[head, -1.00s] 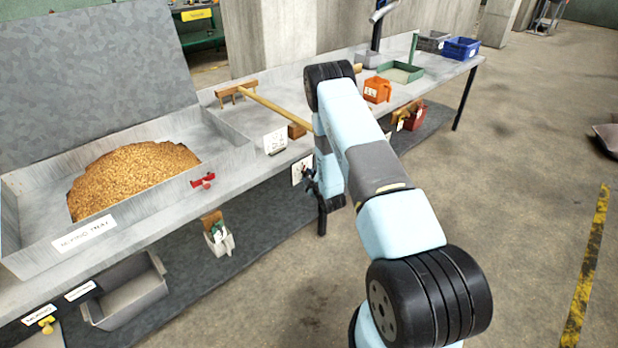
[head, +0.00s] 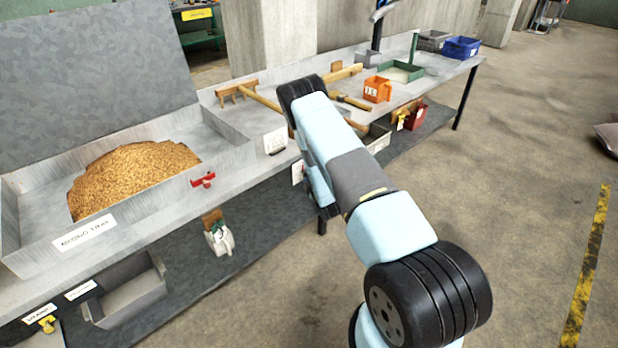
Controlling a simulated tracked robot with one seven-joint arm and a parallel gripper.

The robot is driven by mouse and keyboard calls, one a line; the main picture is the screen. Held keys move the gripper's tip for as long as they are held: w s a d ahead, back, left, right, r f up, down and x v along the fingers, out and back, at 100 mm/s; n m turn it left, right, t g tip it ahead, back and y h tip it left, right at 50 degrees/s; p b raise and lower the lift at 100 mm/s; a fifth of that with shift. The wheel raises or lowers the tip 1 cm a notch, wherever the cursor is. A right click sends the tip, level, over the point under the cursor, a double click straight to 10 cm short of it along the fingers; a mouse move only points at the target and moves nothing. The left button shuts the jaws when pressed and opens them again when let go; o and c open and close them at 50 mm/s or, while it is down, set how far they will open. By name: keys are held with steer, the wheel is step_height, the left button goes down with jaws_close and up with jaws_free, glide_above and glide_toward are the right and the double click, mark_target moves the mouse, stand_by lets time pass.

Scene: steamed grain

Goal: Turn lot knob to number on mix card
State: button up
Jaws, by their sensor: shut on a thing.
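A small white standing card (head: 275,142) with dark marks is on the bench top right of the grain tray; its writing is too small to read, and I cannot tell whether it is the mix card. A white plate (head: 298,172) on the bench's front face is partly covered by my arm. I see no lot knob for certain; it may be hidden behind my arm. My arm reaches over to the bench front, and its lower end covers my gripper, so I cannot see the fingers or what they touch.
A tray (head: 230,133) of grain with a red handle (head: 203,180) fills the bench's left. Wooden rakes (head: 240,92), an orange container (head: 377,89) and a green tray (head: 400,72) stand further along. A grey bin (head: 125,298) is below.

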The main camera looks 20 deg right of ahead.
steer(key=shift+s+a+f, duration=0.15)
steer(key=shift+f, duration=0.05)
steer(key=o, duration=1)
steer(key=shift+r, duration=0.1)
steer(key=s, duration=0.4)
steer(key=s+d, duration=0.1)
steer(key=s, duration=0.8)
steer(key=shift+s+d+r, duration=0.15)
steer(key=shift+s+r, duration=0.15)
steer(key=shift+r, duration=0.1)
